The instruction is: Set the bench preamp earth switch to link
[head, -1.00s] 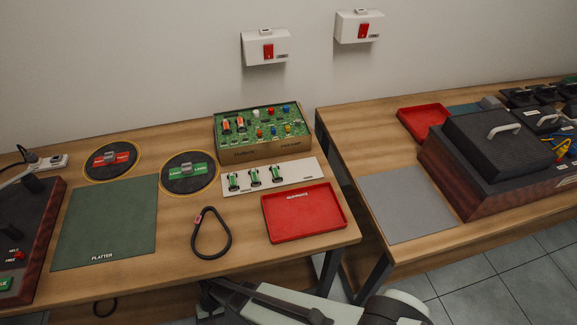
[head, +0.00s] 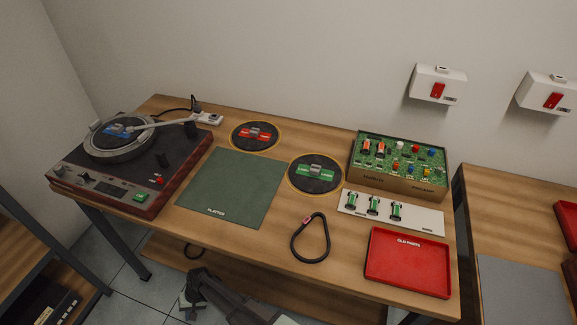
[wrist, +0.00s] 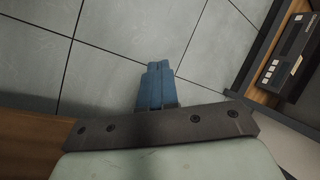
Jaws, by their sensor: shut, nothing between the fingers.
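Two white wall boxes with red switches, a left one (head: 436,85) and a right one (head: 546,93), hang above. No earth or link marking is readable. My gripper (wrist: 155,68) shows blue fingers pressed together, empty, over grey floor tiles in the wrist view. In the head view my arm is low, in front of the bench.
A turntable (head: 165,180) stands at the bench's left. A green mat (head: 230,190), black cable loop (head: 311,240), red tray (head: 408,286) and white strip with green parts (head: 425,220) lie on the bench. A dark unit (wrist: 292,50) sits on a shelf at the wrist view's right.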

